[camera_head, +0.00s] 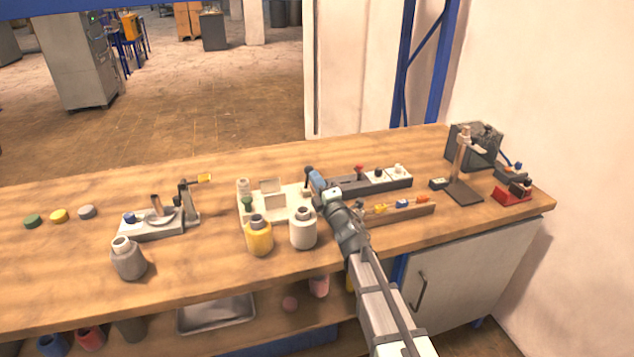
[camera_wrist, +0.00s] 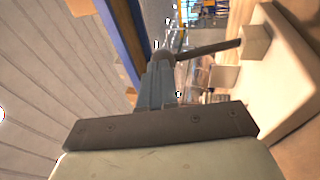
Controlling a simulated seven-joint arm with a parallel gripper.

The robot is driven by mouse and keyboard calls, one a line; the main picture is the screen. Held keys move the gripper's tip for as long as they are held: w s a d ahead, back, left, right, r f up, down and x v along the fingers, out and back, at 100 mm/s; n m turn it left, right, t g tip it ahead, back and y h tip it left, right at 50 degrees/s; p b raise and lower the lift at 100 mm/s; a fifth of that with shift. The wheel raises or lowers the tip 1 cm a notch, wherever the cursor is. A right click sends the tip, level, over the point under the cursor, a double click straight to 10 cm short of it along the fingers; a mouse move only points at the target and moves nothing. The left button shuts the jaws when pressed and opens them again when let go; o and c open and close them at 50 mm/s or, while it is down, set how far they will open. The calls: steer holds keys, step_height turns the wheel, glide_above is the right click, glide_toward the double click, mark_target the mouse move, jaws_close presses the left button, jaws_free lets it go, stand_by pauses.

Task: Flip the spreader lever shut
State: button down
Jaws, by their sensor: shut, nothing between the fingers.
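The spreader lever is a dark rod with a round knob, and in the head view it stands roughly upright (camera_head: 308,172) at the right end of a pale base (camera_head: 276,203). In the wrist view, the lever's rod (camera_wrist: 210,49) runs from its knob to a beige block (camera_wrist: 257,43) on the base. My gripper (camera_head: 314,174) is shut and empty, with its fingertips right beside the knob. In the wrist view, the shut fingers (camera_wrist: 158,72) overlap the knob. I cannot tell whether they touch it.
A yellow bottle (camera_head: 259,237) and a white bottle (camera_head: 303,231) stand in front of the base. A dark strip with switches (camera_head: 372,184) lies to the right. The wooden bench (camera_head: 200,275) has free room at front.

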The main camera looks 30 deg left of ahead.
steer(key=shift+r, duration=0.1)
steer(key=shift+w+a+r, duration=0.55)
steer(key=shift+w, duration=0.05)
steer(key=w+x, duration=0.1)
steer(key=x, duration=0.8)
steer(key=shift+d, duration=0.55)
steer(key=s+d+r, duration=0.6)
steer(key=s+d, duration=0.1)
steer(key=d, duration=0.3)
stand_by(0.3)
steer(key=shift+d, duration=0.15)
stand_by(0.3)
